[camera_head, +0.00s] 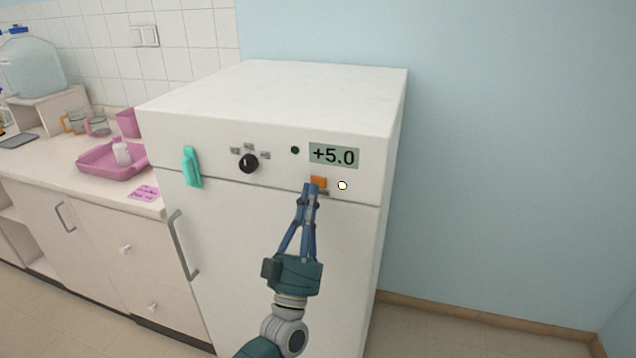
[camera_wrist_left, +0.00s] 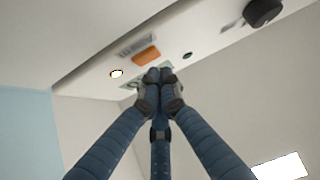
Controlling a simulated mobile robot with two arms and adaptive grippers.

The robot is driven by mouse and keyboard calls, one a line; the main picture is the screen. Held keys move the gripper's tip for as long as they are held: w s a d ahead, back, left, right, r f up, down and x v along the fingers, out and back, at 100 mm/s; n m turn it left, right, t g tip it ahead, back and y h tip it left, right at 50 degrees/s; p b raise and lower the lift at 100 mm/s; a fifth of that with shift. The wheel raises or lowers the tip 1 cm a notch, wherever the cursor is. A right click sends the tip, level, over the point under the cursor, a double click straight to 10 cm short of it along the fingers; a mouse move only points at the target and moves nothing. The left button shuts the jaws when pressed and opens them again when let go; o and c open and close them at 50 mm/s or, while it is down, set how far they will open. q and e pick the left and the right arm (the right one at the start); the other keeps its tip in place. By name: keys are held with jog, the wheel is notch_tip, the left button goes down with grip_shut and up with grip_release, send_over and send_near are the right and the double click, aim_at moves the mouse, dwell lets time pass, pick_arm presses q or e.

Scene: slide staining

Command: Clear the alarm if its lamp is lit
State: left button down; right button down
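A white fridge (camera_head: 290,240) has a control strip along its top front. On it is an orange button (camera_head: 319,181), which also shows in the wrist view (camera_wrist_left: 147,55). Right of the button is a small round lamp (camera_head: 342,185), bright white-yellow with a dark rim; it looks lit, in the wrist view too (camera_wrist_left: 116,74). A dark green indicator (camera_head: 295,150) sits left of the display (camera_head: 334,156), which reads +5.0. My left gripper (camera_head: 311,187) has its fingertips together and empty, just in front of the button's lower edge. I cannot tell whether they touch it. My right gripper is out of view.
A black knob (camera_head: 248,163) and a teal clip-like object (camera_head: 191,167) are on the fridge front, left of the button. The floor and wall at right are clear.

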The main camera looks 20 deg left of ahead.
pick_arm(q)
jog(key=shift+w, duration=0.2)
jog(key=shift+w, duration=0.25)
jog(key=shift+w+b, duration=0.25)
jog(key=shift+b, duration=0.1)
dwell(0.5)
jog(key=shift+s, duration=0.1)
jog(key=shift+s+p, duration=0.4)
jog(key=shift+s, duration=0.25)
jog(key=s+p, duration=0.2)
jog(key=s, duration=0.3)
jog(key=shift+a, duration=0.1)
